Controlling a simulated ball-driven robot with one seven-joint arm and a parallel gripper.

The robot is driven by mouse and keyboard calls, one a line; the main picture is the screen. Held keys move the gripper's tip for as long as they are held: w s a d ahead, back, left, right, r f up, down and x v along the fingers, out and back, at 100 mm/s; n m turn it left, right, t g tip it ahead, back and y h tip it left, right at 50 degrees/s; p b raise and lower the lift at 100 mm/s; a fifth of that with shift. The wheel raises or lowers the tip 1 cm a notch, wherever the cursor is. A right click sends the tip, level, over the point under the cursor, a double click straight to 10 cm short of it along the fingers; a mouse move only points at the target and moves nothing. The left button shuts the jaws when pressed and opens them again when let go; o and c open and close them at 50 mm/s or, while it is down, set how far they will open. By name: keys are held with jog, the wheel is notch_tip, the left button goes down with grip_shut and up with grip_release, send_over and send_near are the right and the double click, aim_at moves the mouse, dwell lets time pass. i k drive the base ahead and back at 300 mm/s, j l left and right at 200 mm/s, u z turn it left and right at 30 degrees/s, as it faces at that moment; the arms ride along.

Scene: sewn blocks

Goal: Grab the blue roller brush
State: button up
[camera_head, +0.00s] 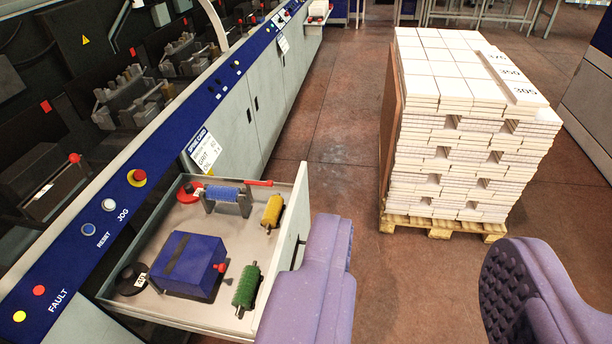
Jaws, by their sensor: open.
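The blue roller brush (228,195) lies in an open drawer (215,313) at the left, near the drawer's back. It seems to rest on a small dark holder. My gripper (418,290) shows as two purple padded fingers at the bottom, spread wide with nothing between them. The brush is to the left of and beyond the gripper, well apart from it. The left finger overlaps the drawer's right front corner in the picture.
The drawer also holds a yellow roller (272,212), a green roller brush (246,286), a blue box (187,264) and red parts. A machine with a blue control panel (130,188) runs along the left. A pallet of stacked tiles (455,130) stands right; brown floor (330,135) between is clear.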

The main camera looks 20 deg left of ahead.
aim_at(219, 193)
jog(key=i+l+z, duration=0.5)
jog(key=i, duration=0.2)
jog(key=i+l+z, duration=0.25)
jog(key=i, duration=0.15)
jog(key=i+j+u, duration=0.1)
jog(key=i+u, duration=0.3)
jog(key=i, duration=0.2)
jog(key=i+l+u, duration=0.15)
jog(key=i+u, duration=0.3)
jog(key=i, duration=0.2)
jog(key=i+j+u, duration=0.1)
jog(key=i+u, duration=0.2)
jog(key=u, duration=0.15)
jog(key=i+u, duration=0.25)
jog(key=u, duration=0.2)
jog(key=i+u, duration=0.3)
jog(key=u, duration=0.15)
jog(key=i+j+u, duration=0.15)
jog(key=i+u, duration=0.2)
jog(key=i, duration=0.1)
